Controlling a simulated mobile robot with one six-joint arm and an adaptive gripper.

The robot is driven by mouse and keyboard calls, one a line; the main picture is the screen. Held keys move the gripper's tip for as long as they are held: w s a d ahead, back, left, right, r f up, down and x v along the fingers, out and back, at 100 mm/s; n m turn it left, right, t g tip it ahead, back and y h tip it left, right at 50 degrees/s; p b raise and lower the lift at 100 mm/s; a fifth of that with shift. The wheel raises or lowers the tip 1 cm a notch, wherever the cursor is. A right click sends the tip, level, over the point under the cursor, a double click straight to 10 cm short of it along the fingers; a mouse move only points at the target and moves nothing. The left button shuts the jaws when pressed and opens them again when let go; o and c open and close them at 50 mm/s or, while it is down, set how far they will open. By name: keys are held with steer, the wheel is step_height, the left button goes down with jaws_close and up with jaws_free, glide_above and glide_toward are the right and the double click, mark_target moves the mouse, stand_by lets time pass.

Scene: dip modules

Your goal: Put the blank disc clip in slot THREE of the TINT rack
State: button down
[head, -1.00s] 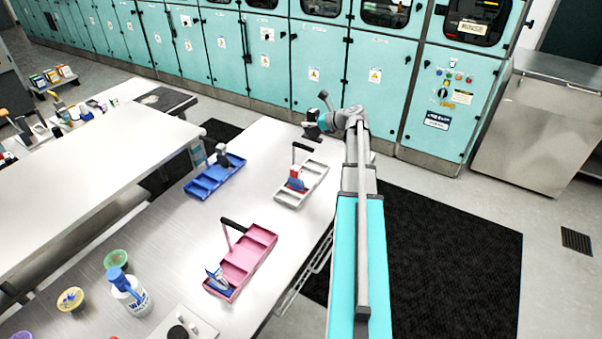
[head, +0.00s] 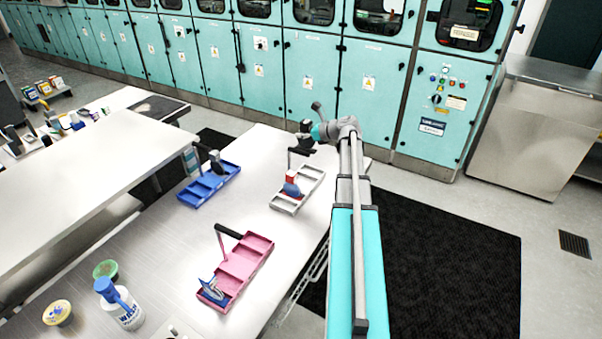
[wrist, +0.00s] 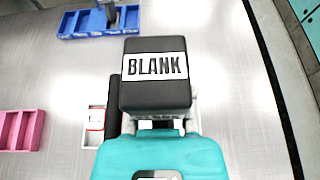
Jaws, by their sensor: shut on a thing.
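The blank disc clip (wrist: 155,85) is a black block with a white BLANK label, large in the wrist view. My gripper (wrist: 160,124) is shut on it; the clip hides most of the fingers. In the head view my gripper (head: 309,134) is above the far end of the pale grey rack (head: 312,185). I cannot read which rack is TINT.
The racks stand apart on a pale bench (head: 175,245). A white bottle with a blue top (head: 122,305) and small tubs (head: 57,312) are at the near left. Teal cabinets (head: 300,75) line the back. A dark mat (head: 440,260) lies right of the bench.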

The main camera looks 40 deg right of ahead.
step_height(320, 180, down, 10)
steer(key=b, duration=0.9)
steer(key=shift+f+b, duration=0.2)
steer(key=shift+b, duration=0.15)
steer(key=shift+f, duration=0.1)
steer(key=shift+f+b, duration=2.15)
steer(key=shift+b, duration=0.1)
steer(key=shift+f, duration=0.15)
steer(key=c, duration=0.5)
jaws_free()
steer(key=shift+r, duration=0.2)
